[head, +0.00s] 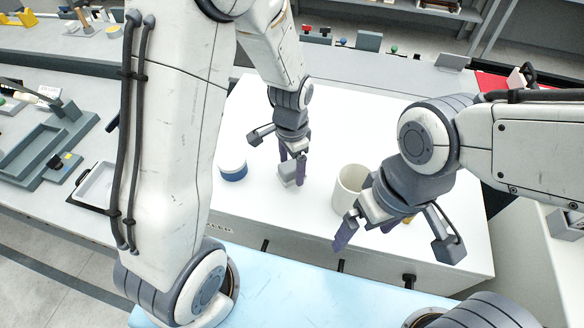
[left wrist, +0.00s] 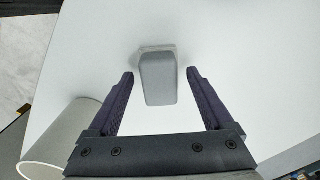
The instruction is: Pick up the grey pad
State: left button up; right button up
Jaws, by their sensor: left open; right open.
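The grey pad (head: 287,177) is a small rounded block on the white work surface. In the left wrist view the pad (left wrist: 158,80) lies ahead of and partly between the spread fingers, with a gap on both sides. My left gripper (head: 292,168) points down over the pad and is open; the gripper also shows in the left wrist view (left wrist: 160,75), with dark purple fingers. Its fingers partly hide the pad in the head view. My right gripper (head: 368,230) is open and empty, near the front of the surface, right of the pad.
A white cup (head: 348,186) stands between the pad and my right gripper; a cup (left wrist: 58,138) shows lower left in the left wrist view. A blue-and-white round container (head: 232,170) is left of the pad. Grey trays (head: 35,150) lie far left. The surface behind the pad is clear.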

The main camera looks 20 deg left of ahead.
aim_at(292, 165)
pick_arm(q)
jog(key=shift+f, duration=0.1)
jog(key=c, duration=1.3)
notch_tip(292, 165, up, 10)
jog(key=shift+b, duration=0.7)
